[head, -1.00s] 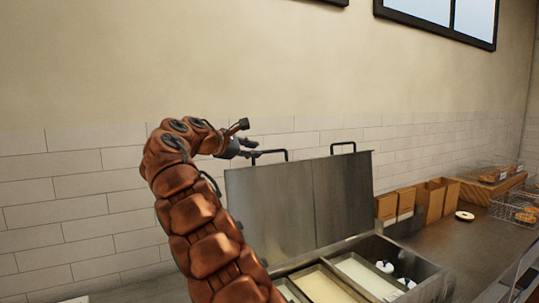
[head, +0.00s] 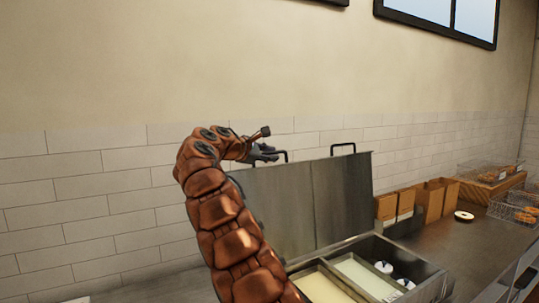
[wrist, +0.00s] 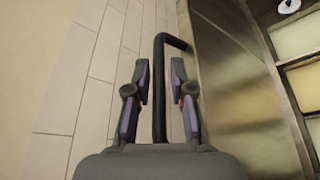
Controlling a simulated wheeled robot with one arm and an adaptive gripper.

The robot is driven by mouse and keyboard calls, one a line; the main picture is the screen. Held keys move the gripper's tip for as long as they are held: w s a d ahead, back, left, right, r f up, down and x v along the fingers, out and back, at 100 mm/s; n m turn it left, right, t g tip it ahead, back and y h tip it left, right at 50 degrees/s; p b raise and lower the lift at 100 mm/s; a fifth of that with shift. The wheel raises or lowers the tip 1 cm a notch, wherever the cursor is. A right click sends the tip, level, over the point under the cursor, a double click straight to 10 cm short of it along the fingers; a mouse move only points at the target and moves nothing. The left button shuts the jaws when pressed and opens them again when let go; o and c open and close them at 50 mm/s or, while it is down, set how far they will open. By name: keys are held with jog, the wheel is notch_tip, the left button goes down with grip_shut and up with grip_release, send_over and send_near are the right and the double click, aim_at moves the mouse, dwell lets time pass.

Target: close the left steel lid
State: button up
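The left steel lid (head: 285,205) stands open and upright, beside the right steel lid (head: 342,195). Its black bar handle (head: 284,155) is at its top edge. In the wrist view the handle (wrist: 160,90) runs between the two fingers of my gripper (wrist: 160,85), with a gap on each side. The left lid's steel face (wrist: 235,80) is to the right of the fingers. In the head view my gripper (head: 268,153) is at the left lid's top edge, and my arm hides the lid's lower left part.
Below the lids is a steel bin with pale-filled compartments (head: 322,287) and several white-topped containers (head: 384,267). Brown boxes (head: 430,200), a plate with a bagel (head: 464,216) and wire baskets (head: 515,208) stand to the right. A tiled wall (head: 80,185) is behind.

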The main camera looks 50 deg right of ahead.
jog(key=shift+c, duration=0.3)
grip_shut()
dwell(0.3)
